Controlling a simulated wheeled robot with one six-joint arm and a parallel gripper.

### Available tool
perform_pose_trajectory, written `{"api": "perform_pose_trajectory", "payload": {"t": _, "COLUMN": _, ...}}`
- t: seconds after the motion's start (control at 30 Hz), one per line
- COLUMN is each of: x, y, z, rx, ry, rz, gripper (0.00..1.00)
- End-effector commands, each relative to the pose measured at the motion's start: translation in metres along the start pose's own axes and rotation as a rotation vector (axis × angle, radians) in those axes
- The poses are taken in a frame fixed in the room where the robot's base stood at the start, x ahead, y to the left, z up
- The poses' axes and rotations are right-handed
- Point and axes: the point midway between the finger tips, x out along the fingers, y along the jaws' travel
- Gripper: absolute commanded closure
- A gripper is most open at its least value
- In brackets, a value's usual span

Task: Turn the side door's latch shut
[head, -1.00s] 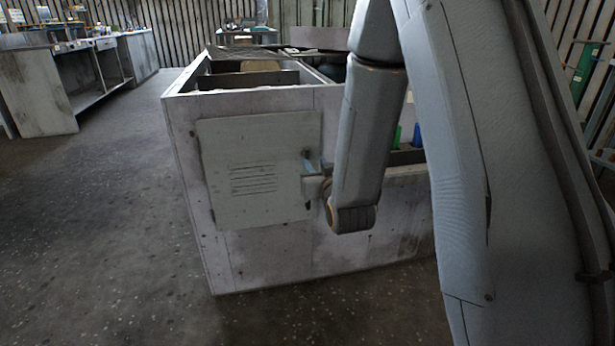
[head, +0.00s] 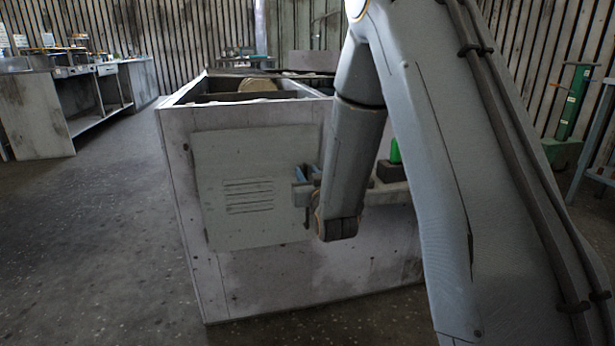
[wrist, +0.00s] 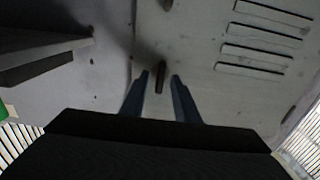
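The side door (head: 215,170) is a pale grey panel with vent slots, lying against the front of the blower housing (head: 270,275). Its latch (wrist: 160,77) is a small dark bar near the door's edge, lengthwise along that edge in the wrist view. My gripper (head: 302,187) is at the door's right edge. In the wrist view its two blue fingers (wrist: 159,76) are apart, one on each side of the latch, with a narrow gap showing on both sides. In the head view the gripper hides the latch.
A second dark piece (wrist: 167,5) shows on the door, and also below my gripper in the head view (head: 307,218). A grey ledge (wrist: 40,50) juts out at left in the wrist view. A green object (head: 395,151) stands behind my arm. The floor at left is clear.

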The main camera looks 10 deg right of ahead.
Motion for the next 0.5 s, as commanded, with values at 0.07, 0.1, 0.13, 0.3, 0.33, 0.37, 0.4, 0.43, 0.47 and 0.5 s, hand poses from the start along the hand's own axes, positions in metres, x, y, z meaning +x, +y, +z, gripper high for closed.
{"api": "perform_pose_trajectory", "payload": {"t": 0.07, "x": 0.0020, "y": 0.0000, "z": 0.0001, "rx": 0.000, "ry": 0.000, "rz": 0.000, "gripper": 0.72}}
{"api": "perform_pose_trajectory", "payload": {"t": 0.1, "x": 0.0022, "y": 0.0000, "z": 0.0001, "rx": 0.000, "ry": -0.001, "rz": 0.000, "gripper": 0.72}}
{"api": "perform_pose_trajectory", "payload": {"t": 0.13, "x": 0.0022, "y": 0.0000, "z": 0.0000, "rx": 0.000, "ry": -0.001, "rz": 0.000, "gripper": 0.72}}
{"api": "perform_pose_trajectory", "payload": {"t": 0.3, "x": 0.0020, "y": 0.0000, "z": -0.0001, "rx": 0.000, "ry": -0.001, "rz": 0.000, "gripper": 0.77}}
{"api": "perform_pose_trajectory", "payload": {"t": 0.33, "x": 0.0019, "y": 0.0000, "z": -0.0001, "rx": 0.000, "ry": -0.001, "rz": 0.000, "gripper": 0.82}}
{"api": "perform_pose_trajectory", "payload": {"t": 0.37, "x": 0.0019, "y": 0.0000, "z": -0.0001, "rx": 0.000, "ry": -0.001, "rz": 0.000, "gripper": 0.87}}
{"api": "perform_pose_trajectory", "payload": {"t": 0.4, "x": 0.0019, "y": 0.0000, "z": -0.0001, "rx": 0.000, "ry": -0.001, "rz": 0.000, "gripper": 0.94}}
{"api": "perform_pose_trajectory", "payload": {"t": 0.43, "x": 0.0019, "y": 0.0000, "z": -0.0001, "rx": 0.000, "ry": -0.001, "rz": 0.000, "gripper": 0.99}}
{"api": "perform_pose_trajectory", "payload": {"t": 0.47, "x": 0.0018, "y": 0.0000, "z": -0.0001, "rx": 0.000, "ry": -0.001, "rz": 0.000, "gripper": 1.00}}
{"api": "perform_pose_trajectory", "payload": {"t": 0.5, "x": 0.0018, "y": 0.0000, "z": -0.0001, "rx": 0.000, "ry": -0.001, "rz": 0.000, "gripper": 1.00}}
